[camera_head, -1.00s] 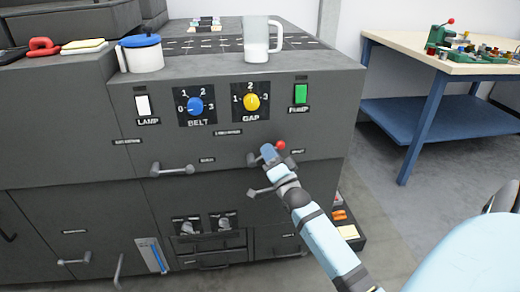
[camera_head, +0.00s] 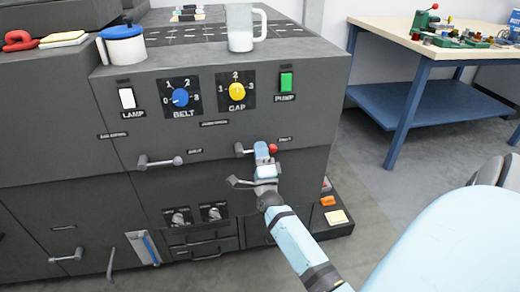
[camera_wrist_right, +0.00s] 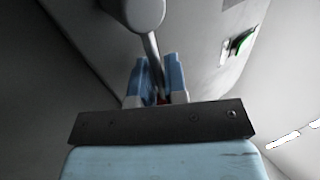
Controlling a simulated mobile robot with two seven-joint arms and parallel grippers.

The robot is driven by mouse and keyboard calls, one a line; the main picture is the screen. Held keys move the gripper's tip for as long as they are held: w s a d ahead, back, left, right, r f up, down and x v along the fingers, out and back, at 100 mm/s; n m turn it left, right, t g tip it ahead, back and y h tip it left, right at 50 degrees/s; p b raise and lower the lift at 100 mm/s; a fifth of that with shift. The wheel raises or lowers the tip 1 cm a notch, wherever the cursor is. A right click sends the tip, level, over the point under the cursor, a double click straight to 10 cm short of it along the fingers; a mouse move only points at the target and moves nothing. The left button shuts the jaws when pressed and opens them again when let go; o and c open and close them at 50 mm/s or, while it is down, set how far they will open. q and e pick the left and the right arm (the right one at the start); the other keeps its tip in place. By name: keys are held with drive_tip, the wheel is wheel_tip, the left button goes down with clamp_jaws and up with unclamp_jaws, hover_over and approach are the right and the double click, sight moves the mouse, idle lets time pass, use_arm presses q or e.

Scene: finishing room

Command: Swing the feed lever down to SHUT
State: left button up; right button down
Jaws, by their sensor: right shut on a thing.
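The feed lever, with a red knob (camera_head: 272,149) on its end, is on the front of the dark machine, below the green pump switch. It points right from its grey pivot (camera_head: 240,150), about level. My right gripper (camera_head: 262,150) is shut on the lever near the knob. In the right wrist view the grey rod (camera_wrist_right: 154,52) runs from the round pivot into the space between the blue fingers (camera_wrist_right: 160,78). A little red shows low between them. The small labels around the lever are too blurred to read. My left gripper is out of view.
A second grey lever (camera_head: 160,162) is to the left. A white pitcher (camera_head: 240,28) and a blue-lidded pot (camera_head: 122,45) stand on the machine top. A workbench (camera_head: 430,40) is at the right, with open floor before it.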

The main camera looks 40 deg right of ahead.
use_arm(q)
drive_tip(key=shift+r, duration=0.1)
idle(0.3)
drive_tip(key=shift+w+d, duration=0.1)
use_arm(e)
drive_tip(key=c, duration=1.4)
unclamp_jaws()
drive_tip(key=shift+c, duration=0.2)
use_arm(q)
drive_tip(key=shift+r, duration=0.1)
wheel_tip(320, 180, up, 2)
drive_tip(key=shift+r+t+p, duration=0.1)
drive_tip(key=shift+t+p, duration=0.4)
drive_tip(key=shift+p, duration=0.3)
use_arm(e)
drive_tip(key=v, duration=0.7)
drive_tip(key=shift+s, duration=0.2)
drive_tip(key=shift+a+f, duration=0.1)
